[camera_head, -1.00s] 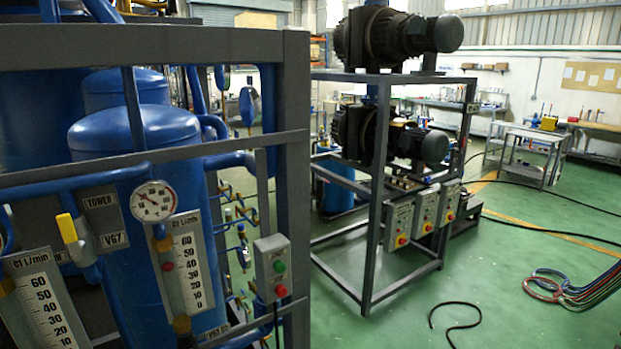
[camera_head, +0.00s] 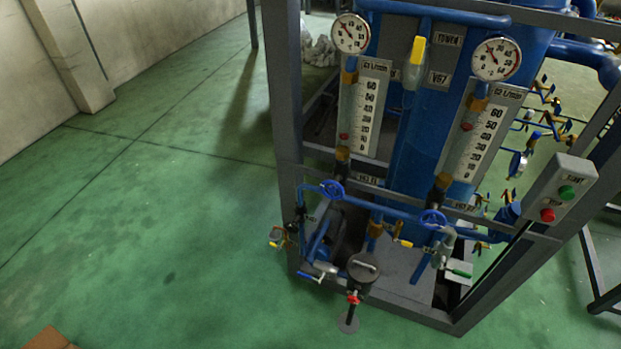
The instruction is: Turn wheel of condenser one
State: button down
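A start/stop box (camera_head: 560,196) with green and red buttons is on the frame's right. A grey round fitting with a red part (camera_head: 362,268) protrudes low at the front. Green floor (camera_head: 150,230) is open to the left. A brown object (camera_head: 50,339) is at bottom left.

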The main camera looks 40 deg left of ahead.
aim_at(332, 189)
jog(key=u, duration=1.55)
